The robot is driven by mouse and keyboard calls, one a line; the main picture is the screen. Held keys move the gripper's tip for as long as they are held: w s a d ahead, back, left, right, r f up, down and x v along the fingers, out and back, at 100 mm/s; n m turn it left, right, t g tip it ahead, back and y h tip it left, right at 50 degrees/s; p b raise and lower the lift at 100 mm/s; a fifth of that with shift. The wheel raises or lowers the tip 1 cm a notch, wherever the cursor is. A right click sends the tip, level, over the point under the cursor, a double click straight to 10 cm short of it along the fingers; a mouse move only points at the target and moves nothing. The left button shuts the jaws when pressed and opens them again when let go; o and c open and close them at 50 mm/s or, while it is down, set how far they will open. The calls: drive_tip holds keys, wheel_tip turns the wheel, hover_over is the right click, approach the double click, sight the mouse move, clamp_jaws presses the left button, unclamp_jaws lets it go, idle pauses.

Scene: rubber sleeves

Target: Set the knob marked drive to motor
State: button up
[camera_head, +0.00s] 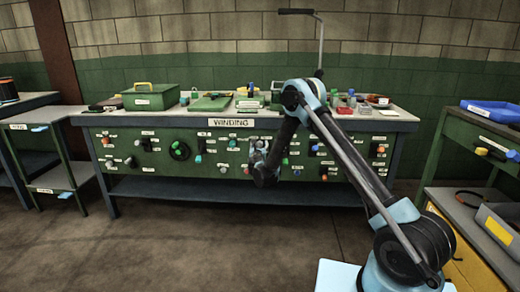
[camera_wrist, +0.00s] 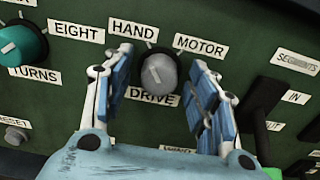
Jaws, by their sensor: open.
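The drive knob (camera_wrist: 159,74) is a grey round knob with a white pointer line, on a green panel in the wrist view. Labels around it read HAND (camera_wrist: 134,29) at upper left, MOTOR (camera_wrist: 199,46) at upper right and DRIVE (camera_wrist: 153,96) below. Its pointer line tilts toward the upper left, on the HAND side. My gripper (camera_wrist: 160,84) is open, with one blue-padded finger on each side of the knob and a visible gap on both sides. In the head view my gripper (camera_head: 258,165) is in front of the WINDING bench panel; the knob is too small to tell there.
A teal knob (camera_wrist: 20,43) marked TURNS sits left of my gripper. A black lever switch (camera_wrist: 262,105) with a green tip stands close to the right finger. The WINDING bench (camera_head: 330,113) carries a green box (camera_head: 150,98) and several small items on top.

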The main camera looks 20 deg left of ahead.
drive_tip(key=c, duration=1.1)
drive_tip(key=shift+o, duration=0.2)
drive_tip(key=shift+m, duration=0.4)
drive_tip(key=m, duration=0.6)
drive_tip(key=shift+d, duration=0.15)
drive_tip(key=m, duration=0.4)
drive_tip(key=shift+d+f+m, duration=0.1)
drive_tip(key=shift+m, duration=0.3)
drive_tip(key=shift+d+m, duration=0.1)
drive_tip(key=shift+m, duration=1.1)
drive_tip(key=shift+f, duration=0.1)
